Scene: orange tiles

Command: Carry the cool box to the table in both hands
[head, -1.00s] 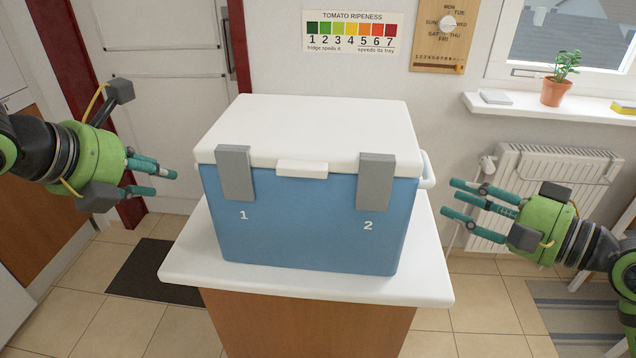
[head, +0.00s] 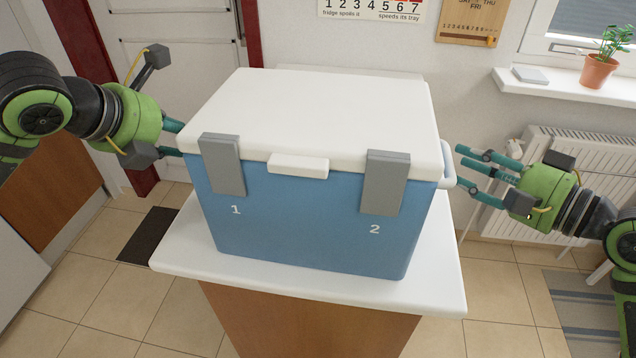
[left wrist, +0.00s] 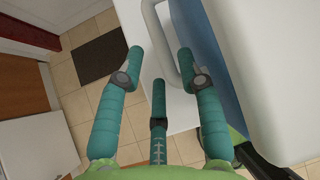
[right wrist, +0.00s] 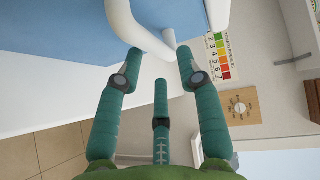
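The cool box (head: 310,220) is blue with a white lid (head: 310,110), two grey latches and the numbers 1 and 2. It stands upright and shut on a white-topped wooden stand (head: 440,285). My left gripper (head: 172,139) is at the box's left side, its fingertips partly hidden by the box. In the left wrist view its fingers are spread, with the white left handle (left wrist: 158,25) just ahead between them. My right gripper (head: 466,166) is open just right of the white right handle (head: 448,165). In the right wrist view that handle (right wrist: 130,28) lies just beyond the spread fingertips.
A radiator (head: 570,160) and a window sill (head: 560,90) with a potted plant (head: 601,65) are at the right, behind my right arm. A door (head: 160,50) is at the back left. A dark mat (head: 148,236) lies on the tiled floor left of the stand.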

